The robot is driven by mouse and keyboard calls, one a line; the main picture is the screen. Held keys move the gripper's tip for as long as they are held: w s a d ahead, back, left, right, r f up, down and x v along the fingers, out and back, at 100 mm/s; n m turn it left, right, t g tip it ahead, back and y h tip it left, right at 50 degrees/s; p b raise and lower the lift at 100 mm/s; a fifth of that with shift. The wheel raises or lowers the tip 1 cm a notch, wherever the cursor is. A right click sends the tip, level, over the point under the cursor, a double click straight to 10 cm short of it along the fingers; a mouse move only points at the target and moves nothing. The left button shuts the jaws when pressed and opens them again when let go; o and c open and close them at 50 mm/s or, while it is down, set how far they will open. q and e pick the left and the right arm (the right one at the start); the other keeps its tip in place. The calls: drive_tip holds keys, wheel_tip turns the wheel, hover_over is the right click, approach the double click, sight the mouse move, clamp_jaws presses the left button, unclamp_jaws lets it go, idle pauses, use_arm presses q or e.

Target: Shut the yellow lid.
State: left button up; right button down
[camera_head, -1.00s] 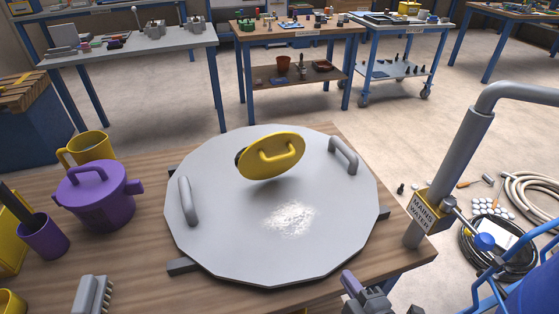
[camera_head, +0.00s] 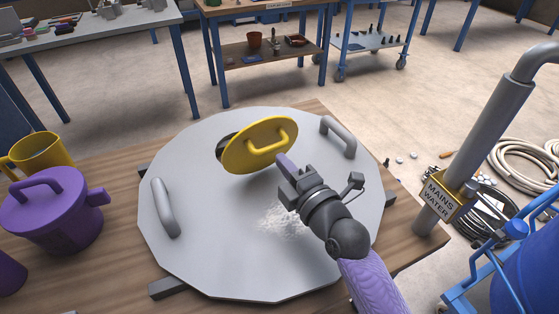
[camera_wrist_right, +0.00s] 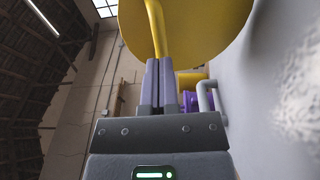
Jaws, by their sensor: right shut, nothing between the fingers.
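The yellow lid (camera_head: 240,156) is a round disc tilted up from the large grey round cover (camera_head: 200,250), with a dark gap at its left edge. Its bar handle (camera_head: 267,147) faces me. My right gripper (camera_head: 284,161) is shut and empty, with its fingertips close to the lid's lower right edge. In the right wrist view the shut fingers (camera_wrist_right: 158,66) point at the lid (camera_wrist_right: 207,25), just below its handle (camera_wrist_right: 156,28). I cannot tell whether they touch. My left gripper is not in view.
Two grey handles, left (camera_head: 164,208) and right (camera_head: 338,138), stand up from the cover. White powder (camera_head: 280,222) lies on it. A purple lidded pot (camera_head: 55,215) and a yellow mug (camera_head: 42,152) stand left. A grey pipe (camera_head: 470,150) rises at the right.

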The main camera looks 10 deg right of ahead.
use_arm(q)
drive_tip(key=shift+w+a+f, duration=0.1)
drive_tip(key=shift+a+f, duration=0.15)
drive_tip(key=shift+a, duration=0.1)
use_arm(e)
drive_tip(key=shift+x, duration=0.95)
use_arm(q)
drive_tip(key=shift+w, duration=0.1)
